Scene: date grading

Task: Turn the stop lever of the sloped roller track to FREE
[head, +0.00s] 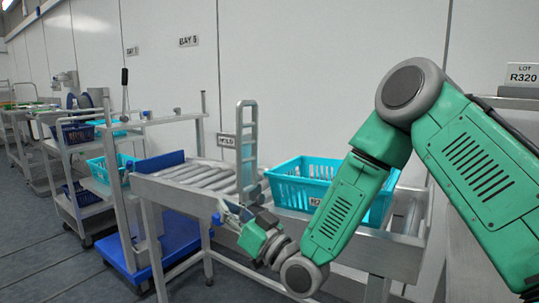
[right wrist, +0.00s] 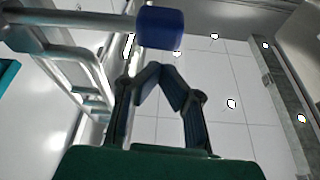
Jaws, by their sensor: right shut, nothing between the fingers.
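The sloped roller track (head: 185,174) runs across the middle of the head view. A grey upright ladder-like gate (head: 246,150) stands over it, with a small sign (head: 226,141) that seems to read HOLD. The stop lever's blue knob (head: 216,219) shows at the track's near side, partly hidden by my right gripper (head: 229,210). In the right wrist view the blue knob (right wrist: 160,28) sits on the end of a grey bar (right wrist: 70,18), just beyond the tips of my right gripper (right wrist: 160,72). The fingers are shut and empty. I cannot tell whether they touch the knob. My left gripper is not in view.
A teal crate (head: 285,190) sits on the rollers right of the gate, partly behind my right arm. A blue platform cart (head: 170,248) and a shelf trolley (head: 85,212) with crates stand at left. Grey floor is clear at front left.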

